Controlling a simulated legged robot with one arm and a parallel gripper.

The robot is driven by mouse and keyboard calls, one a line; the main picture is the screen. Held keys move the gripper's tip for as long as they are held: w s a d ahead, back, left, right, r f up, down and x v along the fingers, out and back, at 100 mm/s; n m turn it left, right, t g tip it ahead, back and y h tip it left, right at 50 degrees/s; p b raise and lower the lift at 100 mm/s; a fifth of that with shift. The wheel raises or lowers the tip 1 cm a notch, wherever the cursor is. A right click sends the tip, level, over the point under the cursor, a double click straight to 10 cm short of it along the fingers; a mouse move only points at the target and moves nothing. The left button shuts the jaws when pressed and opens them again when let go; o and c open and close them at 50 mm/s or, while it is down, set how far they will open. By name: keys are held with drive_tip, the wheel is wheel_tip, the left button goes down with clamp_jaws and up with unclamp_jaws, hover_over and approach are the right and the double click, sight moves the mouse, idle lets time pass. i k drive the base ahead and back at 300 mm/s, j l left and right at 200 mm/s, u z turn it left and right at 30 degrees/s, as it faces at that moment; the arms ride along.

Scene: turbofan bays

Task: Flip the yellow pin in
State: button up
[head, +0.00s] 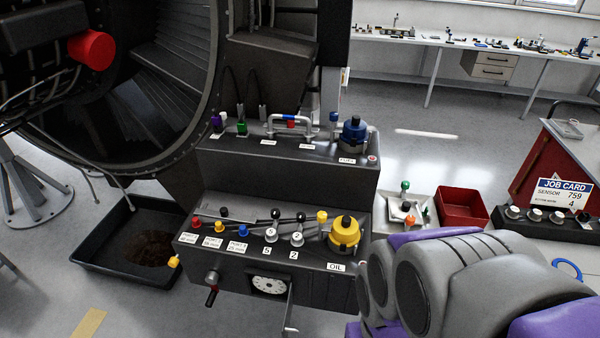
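Several yellow parts show on the dark control box (240,282) in the head view, and I cannot tell for sure which one is the pin. A small yellow knob (219,227) sits in the front row between a red knob (197,223) and a blue knob (243,230). A yellow-tipped lever (322,216) stands left of the large yellow OIL cap (345,232). Another small yellow piece (174,261) sticks out at the box's lower left side. My grey and purple arm fills the lower right, right of the box. My gripper's fingertips do not show.
A black drip tray (100,275) lies on the floor left of the box. The turbofan casing (205,100) rises behind. A red bin (463,207), a job card (564,195) and a row of knobs (535,214) are at the right. Open floor lies behind the box.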

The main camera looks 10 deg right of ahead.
sight(174, 261)
drive_tip(key=u, duration=1.3)
